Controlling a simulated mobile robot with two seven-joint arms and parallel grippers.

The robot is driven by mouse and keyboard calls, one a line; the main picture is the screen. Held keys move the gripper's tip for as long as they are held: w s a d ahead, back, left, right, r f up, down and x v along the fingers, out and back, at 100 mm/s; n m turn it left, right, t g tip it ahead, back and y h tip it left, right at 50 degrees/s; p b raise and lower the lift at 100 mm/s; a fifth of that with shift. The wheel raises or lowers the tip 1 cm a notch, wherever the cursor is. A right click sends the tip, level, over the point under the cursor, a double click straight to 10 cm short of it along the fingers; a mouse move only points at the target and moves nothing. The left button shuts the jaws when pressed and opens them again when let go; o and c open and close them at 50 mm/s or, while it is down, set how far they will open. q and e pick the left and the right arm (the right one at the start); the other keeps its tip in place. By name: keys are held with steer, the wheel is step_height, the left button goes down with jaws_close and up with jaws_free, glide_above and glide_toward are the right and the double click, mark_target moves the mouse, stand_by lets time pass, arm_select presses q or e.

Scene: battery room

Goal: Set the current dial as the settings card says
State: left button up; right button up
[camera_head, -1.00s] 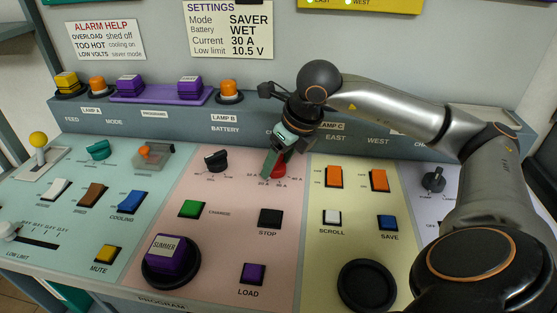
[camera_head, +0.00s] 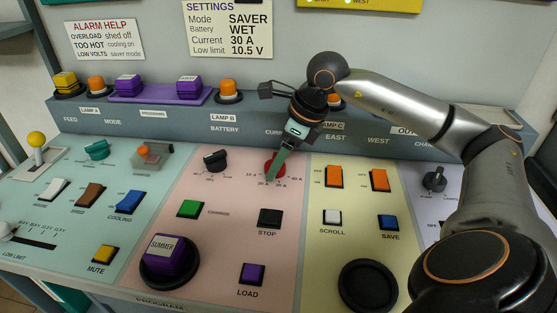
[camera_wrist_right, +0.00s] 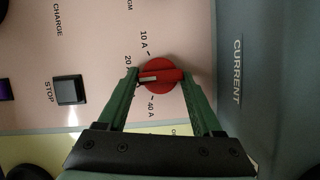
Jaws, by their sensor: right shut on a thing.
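The settings card (camera_head: 227,28) on the back wall reads Current 30 A. The red current dial (camera_head: 269,164) is on the pink panel, partly covered by my right gripper (camera_head: 276,168). In the wrist view the gripper (camera_wrist_right: 158,82) has its green fingers on either side of the red dial (camera_wrist_right: 165,68), shut on it. The dial's pale pointer mark faces left there, just below the 20 A label. The 10 A and 40 A labels also show; the left finger seems to cover the 30 A label. My left gripper is out of view.
A black battery knob (camera_head: 216,160) is to the left of the dial. The stop button (camera_head: 270,218) and green charge button (camera_head: 191,208) are nearer me. Orange switches (camera_head: 334,176) stand to the right. The upright ledge with lamps rises close behind the dial.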

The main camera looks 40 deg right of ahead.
steer(key=n+y+p, duration=0.1)
steer(key=n, duration=0.1)
steer(key=shift+d+r+n, duration=0.1)
steer(key=shift+n, duration=0.3)
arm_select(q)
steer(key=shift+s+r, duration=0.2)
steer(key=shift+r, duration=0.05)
arm_select(e)
steer(key=shift+w+n+g, duration=0.1)
steer(key=shift+n+g, duration=0.3)
steer(key=shift+n, duration=0.1)
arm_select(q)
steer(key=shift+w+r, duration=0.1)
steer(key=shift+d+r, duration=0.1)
arm_select(e)
steer(key=o, duration=1.2)
arm_select(q)
steer(key=p, duration=0.1)
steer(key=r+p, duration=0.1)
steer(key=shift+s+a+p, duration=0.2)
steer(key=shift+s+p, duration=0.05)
steer(key=shift+p, duration=0.05)
arm_select(e)
steer(key=v, duration=1.2)
steer(key=shift+d, duration=0.2)
